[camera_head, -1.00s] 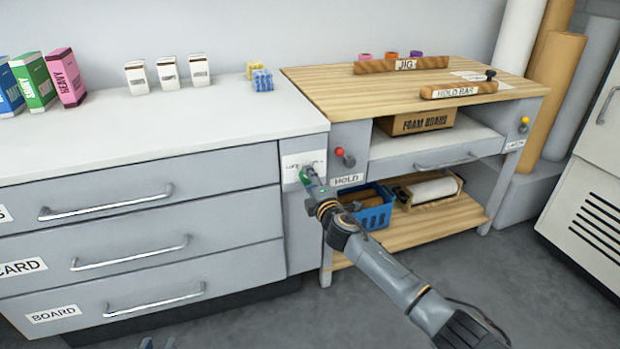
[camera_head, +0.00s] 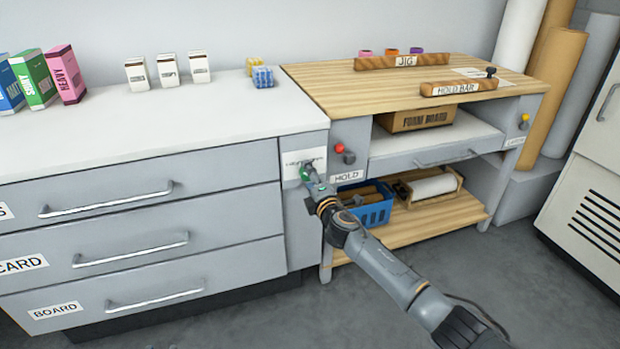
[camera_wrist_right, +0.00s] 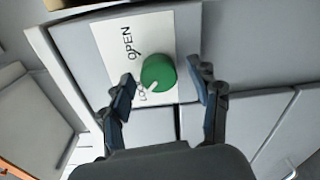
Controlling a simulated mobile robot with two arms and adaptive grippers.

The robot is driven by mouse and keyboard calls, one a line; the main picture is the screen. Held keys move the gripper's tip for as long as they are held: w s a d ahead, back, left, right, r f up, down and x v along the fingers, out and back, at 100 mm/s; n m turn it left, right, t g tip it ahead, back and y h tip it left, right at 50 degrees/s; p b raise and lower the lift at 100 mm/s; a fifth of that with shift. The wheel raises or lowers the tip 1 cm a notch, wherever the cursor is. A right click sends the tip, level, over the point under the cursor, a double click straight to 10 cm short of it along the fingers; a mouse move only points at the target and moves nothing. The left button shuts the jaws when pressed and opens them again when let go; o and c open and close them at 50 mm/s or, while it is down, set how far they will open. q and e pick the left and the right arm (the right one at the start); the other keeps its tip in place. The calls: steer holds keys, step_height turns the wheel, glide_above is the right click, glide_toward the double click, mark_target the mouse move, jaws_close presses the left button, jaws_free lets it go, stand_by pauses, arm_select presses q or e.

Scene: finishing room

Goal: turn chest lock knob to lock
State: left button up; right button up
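The chest lock knob (camera_wrist_right: 158,73) is round and green with a pale pointer mark. It sits on a white plate (camera_wrist_right: 115,45) printed OPEN and a second word partly hidden by the knob. The pointer lies towards that second word. My right gripper (camera_wrist_right: 165,92) is open in the wrist view, one finger on each side of the knob with gaps between. In the head view the right gripper (camera_head: 309,176) is at the plate on the chest's front panel, and it mostly hides the knob. My left gripper is not in view.
A grey chest (camera_head: 130,196) with several handled drawers stands at left. Right of the plate are a red knob (camera_head: 340,148) and HOLD label on the wooden-topped bench (camera_head: 330,86). A blue crate (camera_head: 374,210) sits on its lower shelf, close to my right arm.

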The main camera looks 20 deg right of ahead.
steer(key=shift+s, duration=0.1)
steer(key=s, duration=1.2)
steer(key=shift+d+r, duration=0.2)
steer(key=shift+w, duration=0.1)
